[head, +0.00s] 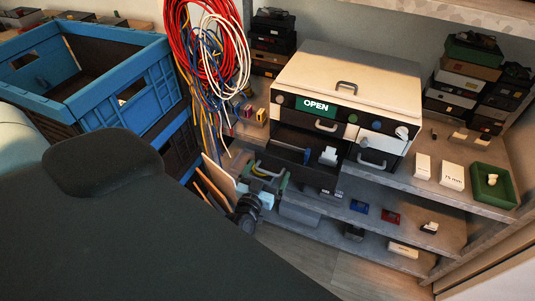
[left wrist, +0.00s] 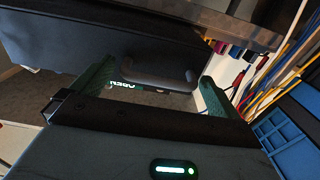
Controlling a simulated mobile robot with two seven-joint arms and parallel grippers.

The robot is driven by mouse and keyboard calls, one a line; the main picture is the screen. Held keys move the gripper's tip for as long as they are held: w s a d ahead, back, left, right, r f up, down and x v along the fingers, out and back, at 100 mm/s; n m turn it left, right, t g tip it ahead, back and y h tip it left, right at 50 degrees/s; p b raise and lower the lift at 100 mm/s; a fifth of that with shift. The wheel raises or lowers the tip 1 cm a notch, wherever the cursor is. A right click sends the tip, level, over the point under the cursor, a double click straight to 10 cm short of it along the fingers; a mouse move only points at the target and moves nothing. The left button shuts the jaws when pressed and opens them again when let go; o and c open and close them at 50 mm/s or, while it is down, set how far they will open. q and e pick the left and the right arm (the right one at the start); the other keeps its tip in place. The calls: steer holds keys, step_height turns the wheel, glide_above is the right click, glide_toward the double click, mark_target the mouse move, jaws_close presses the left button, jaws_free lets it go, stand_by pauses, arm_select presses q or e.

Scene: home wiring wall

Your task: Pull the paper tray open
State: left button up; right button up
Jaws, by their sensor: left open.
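The cream and black machine (head: 347,80) with a green OPEN label stands on a shelf. Its dark paper tray (head: 313,174) appears low on its front, standing out from the body, with a blue bar and a white piece above it. My left gripper (head: 268,178) is at the left end of the tray and is partly hidden by my own arm. In the left wrist view, the two green fingers of my left gripper (left wrist: 155,87) are apart. A grey bar handle (left wrist: 158,78) on the dark front (left wrist: 70,40) shows between them; contact cannot be told. My right gripper is not in view.
Blue crates (head: 95,75) stand at the left. Coiled red and white cables (head: 215,40) hang beside the machine. Small white boxes (head: 452,176) and a green bin (head: 493,186) sit on the shelf at the right. Stacked dark boxes (head: 470,90) stand behind.

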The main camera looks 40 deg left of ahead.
arm_select(q)
steer(key=v, duration=0.7)
steer(key=shift+s, duration=0.2)
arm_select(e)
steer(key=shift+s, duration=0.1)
arm_select(q)
steer(key=s+d+f+m+g+h, duration=0.1)
steer(key=s+d+f+g+h, duration=0.1)
steer(key=s, duration=0.6)
steer(key=s+d+f+m+g+h+p, duration=0.1)
steer(key=s+d+g, duration=0.3)
steer(key=s, duration=0.4)
steer(key=s+d+f+m+g+h+p, duration=0.1)
steer(key=s+d+f+m+g+h, duration=0.1)
steer(key=s+d, duration=0.3)
steer(key=s+f+h, duration=0.1)
steer(key=s, duration=0.3)
steer(key=shift+d+m+g, duration=0.25)
steer(key=shift+m+g, duration=0.05)
steer(key=shift+g, duration=0.1)
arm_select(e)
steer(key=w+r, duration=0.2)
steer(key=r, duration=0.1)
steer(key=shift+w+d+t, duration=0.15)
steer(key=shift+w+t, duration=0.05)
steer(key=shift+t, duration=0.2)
